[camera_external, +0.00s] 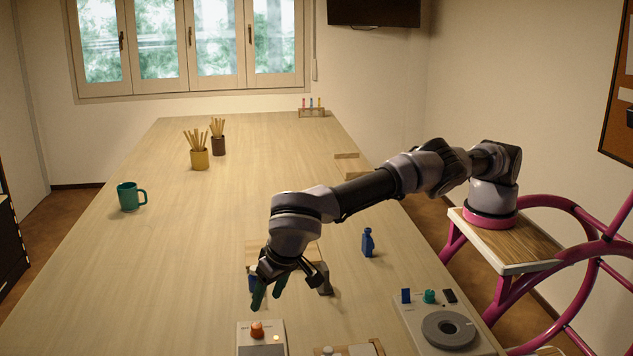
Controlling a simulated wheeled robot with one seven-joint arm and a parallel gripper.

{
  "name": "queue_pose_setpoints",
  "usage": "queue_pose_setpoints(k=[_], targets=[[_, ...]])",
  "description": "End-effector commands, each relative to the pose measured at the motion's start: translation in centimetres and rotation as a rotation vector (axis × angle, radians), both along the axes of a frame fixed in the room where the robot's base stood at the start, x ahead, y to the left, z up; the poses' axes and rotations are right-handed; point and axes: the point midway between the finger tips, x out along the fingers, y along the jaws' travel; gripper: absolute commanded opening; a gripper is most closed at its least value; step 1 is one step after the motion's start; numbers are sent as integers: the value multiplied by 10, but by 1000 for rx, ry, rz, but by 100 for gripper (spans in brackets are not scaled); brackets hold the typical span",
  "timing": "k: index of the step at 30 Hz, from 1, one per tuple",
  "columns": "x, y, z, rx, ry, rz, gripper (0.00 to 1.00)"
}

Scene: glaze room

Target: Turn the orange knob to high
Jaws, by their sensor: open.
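The orange knob (257,329) stands on a small white panel (246,346) at the bottom of the view, cut off by the frame edge. A small light (276,338) glows on the panel to the right of the knob. I cannot read the knob's setting or any marks. My gripper (290,298) points down above the table, a little beyond the panel and apart from the knob. Its jaws are spread open, with nothing visible between them.
A blue figure (368,243) stands to the right. A device with a grey ring (448,328) sits at lower right. A teal mug (130,196) stands at left. The table's left half is mostly clear.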

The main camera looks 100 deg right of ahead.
Motion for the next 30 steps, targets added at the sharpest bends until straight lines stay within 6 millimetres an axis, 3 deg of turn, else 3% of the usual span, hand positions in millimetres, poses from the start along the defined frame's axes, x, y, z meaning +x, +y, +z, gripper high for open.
queue_pose_setpoints(k=[11,14,16,22,26,30], targets=[[-1,1,4,0,1,2,62],[5,-11,2,7,24,45,62],[15,-30,1,20,60,134,62],[30,-84,-12,82,154,668,62],[21,-90,-12,85,124,1064,62],[4,-80,-3,46,54,1386,62]])
